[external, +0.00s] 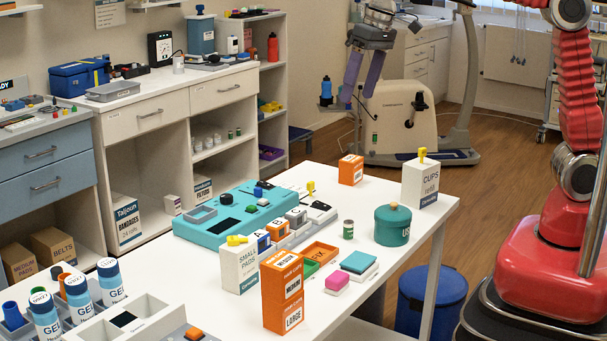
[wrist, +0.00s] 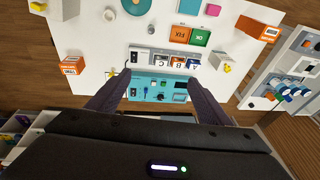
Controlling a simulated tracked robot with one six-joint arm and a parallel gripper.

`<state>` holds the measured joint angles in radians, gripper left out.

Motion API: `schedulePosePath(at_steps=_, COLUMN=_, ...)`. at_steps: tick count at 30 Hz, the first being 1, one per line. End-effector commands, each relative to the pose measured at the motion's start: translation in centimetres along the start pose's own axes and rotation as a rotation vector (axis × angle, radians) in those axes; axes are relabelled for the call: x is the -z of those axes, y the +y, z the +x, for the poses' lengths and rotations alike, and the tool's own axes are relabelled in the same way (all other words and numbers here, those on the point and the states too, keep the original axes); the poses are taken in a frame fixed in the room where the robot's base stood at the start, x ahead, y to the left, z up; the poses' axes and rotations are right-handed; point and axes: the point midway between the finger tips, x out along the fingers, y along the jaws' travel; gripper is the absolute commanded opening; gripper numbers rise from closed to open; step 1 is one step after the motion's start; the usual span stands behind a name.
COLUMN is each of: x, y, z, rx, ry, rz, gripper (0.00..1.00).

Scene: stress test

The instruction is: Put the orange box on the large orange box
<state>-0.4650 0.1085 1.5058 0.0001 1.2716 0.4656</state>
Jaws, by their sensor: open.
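A small orange box (external: 350,170) with a white label stands alone near the table's far edge; it also shows in the wrist view, at left (wrist: 72,65). A tall orange column stands at the table's near side: it reads MEDIUM above and LARGE below, seemingly a medium box on the large orange box (external: 272,312). It shows at upper right in the wrist view (wrist: 252,27). My gripper (external: 358,98) is open and empty, raised above the table in the external view. In the wrist view its fingers (wrist: 158,79) are spread, with a teal device below between them.
The teal device (external: 213,228), lettered blocks and an orange tray (external: 318,254) fill the middle of the white table. A teal pot (external: 392,226), a small can (external: 348,229) and a CUPS box (external: 420,184) stand on the right. Bare tabletop surrounds the small orange box.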

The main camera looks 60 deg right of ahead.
Motion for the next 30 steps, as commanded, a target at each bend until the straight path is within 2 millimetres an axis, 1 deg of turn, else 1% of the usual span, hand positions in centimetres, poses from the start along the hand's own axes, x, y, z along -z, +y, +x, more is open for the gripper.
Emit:
schedulePosePath(at_steps=1, x=-0.6, y=1.7, z=-0.6, rx=-0.001, ry=0.012, rz=0.004, gripper=0.73)
schedulePosePath(at_steps=3, x=-1.4, y=3.6, z=-1.1, rx=-0.001, ry=0.028, rz=0.002, gripper=0.73)
schedulePosePath(at_steps=8, x=-3.7, y=7.9, z=-1.9, rx=-0.006, ry=0.065, rz=0.0, gripper=0.73)
schedulePosePath(at_steps=15, x=-8.0, y=13.7, z=-2.2, rx=-0.021, ry=0.118, rz=-0.005, gripper=0.73)
schedulePosePath(at_steps=23, x=-13.4, y=19.0, z=-1.4, rx=-0.047, ry=0.176, rz=-0.011, gripper=0.73)
schedulePosePath(at_steps=30, x=-18.7, y=23.0, z=0.4, rx=-0.081, ry=0.228, rz=-0.018, gripper=0.73)
